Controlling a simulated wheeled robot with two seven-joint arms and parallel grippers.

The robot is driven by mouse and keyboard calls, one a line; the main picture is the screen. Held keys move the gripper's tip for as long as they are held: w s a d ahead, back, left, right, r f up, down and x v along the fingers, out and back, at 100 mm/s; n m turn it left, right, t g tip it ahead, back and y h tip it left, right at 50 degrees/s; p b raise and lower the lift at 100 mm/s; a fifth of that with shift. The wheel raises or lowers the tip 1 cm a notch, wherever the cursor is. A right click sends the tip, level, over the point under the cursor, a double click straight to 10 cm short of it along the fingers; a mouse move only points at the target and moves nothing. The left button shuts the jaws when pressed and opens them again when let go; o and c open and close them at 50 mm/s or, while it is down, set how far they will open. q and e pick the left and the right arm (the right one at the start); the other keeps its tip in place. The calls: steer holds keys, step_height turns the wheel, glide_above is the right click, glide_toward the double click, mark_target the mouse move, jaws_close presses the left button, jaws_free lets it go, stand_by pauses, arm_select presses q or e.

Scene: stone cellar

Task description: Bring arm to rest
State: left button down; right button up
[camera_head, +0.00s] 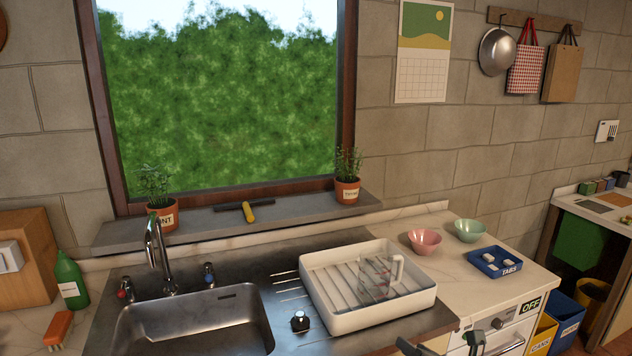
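My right gripper (443,344) shows only at the bottom edge, right of centre, in front of the counter. Its two dark fingertips stand apart with nothing seen between them, so it looks open and empty. The rest of my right arm is cut off by the frame. My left gripper is not in view. A white dish rack (330,318) on the drainboard holds a clear measuring jug (378,278), just beyond my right gripper.
A steel sink (190,330) with a tap (156,245) is at left. A pink bowl (425,241), green bowl (470,231) and blue TABS tray (496,263) stand on the right counter. A white appliance (510,335) and bins (566,316) are below. A squeegee (248,211) lies on the sill.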

steer(key=s+a+f+m+g, duration=0.1)
steer(key=s+a+f+m, duration=0.2)
steer(key=s+f+m, duration=0.35)
steer(key=s+a+f+m+g, duration=0.2)
steer(key=s+a+f+m, duration=0.15)
steer(key=s+m, duration=0.5)
steer(key=s+d+f+m+g+h, duration=0.1)
steer(key=s+d+f+m+g, duration=0.3)
steer(key=s+m, duration=0.55)
steer(key=s+d+f+m+g+h, duration=0.2)
steer(key=s+d+f+m, duration=0.3)
steer(key=s, duration=0.8)
step_height(320, 180, down, 30)
steer(key=s+a+m+b, duration=0.1)
steer(key=a, duration=0.1)
steer(key=s+d+f+g, duration=0.1)
steer(key=s+d+f, duration=0.1)
steer(key=s+f, duration=0.7)
steer(key=s+d+f+g+b, duration=0.1)
steer(key=s+f, duration=0.8)
steer(key=f, duration=0.1)
steer(key=shift+s+d+f, duration=0.25)
steer(key=shift+d+f, duration=0.15)
